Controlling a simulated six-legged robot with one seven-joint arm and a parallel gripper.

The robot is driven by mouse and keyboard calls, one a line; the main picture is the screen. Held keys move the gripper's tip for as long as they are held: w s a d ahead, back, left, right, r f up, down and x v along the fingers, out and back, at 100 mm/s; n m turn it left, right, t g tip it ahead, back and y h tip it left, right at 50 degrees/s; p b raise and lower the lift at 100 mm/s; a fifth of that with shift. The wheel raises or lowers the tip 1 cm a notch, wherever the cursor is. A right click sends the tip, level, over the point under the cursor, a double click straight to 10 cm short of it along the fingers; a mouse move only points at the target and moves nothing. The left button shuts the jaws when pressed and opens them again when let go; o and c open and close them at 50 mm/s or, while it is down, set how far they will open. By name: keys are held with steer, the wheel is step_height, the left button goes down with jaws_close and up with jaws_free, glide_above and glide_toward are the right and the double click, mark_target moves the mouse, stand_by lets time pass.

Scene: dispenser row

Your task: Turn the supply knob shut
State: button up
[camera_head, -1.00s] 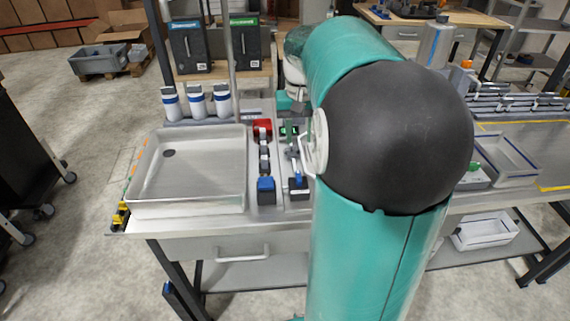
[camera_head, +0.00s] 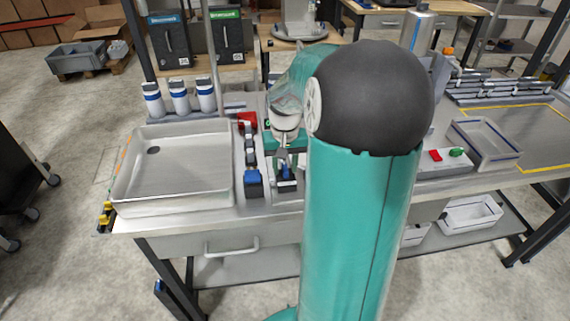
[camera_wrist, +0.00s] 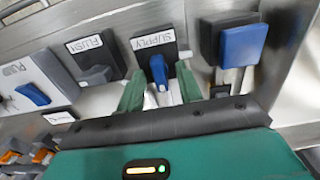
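The supply knob (camera_wrist: 158,70) is a blue lever on a dark block under a "SUPPLY" label in the wrist view. My gripper (camera_wrist: 158,78) is open, with one green finger on each side of the blue lever. Gaps seem to show between the fingers and the lever; contact cannot be told. In the head view, my gripper (camera_head: 284,160) points down over the panel beside the tray, and the blue knob (camera_head: 287,174) shows just below it. My arm partly hides this area.
A "FLUSH" knob (camera_wrist: 97,74) and a blue "PUMP" switch (camera_wrist: 32,94) lie to the left in the wrist view. A larger blue handle (camera_wrist: 241,45) is close on the right. A sink-like tray (camera_head: 178,165) and white bottles (camera_head: 180,96) stand left of the panel.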

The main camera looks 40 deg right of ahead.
jaws_close()
steer(key=shift+m, duration=0.3)
steer(key=m, duration=0.4)
steer(key=shift+r, duration=0.1)
steer(key=m, duration=0.4)
steer(key=shift+m, duration=0.4)
steer(key=m, duration=0.4)
steer(key=shift+m, duration=2.3)
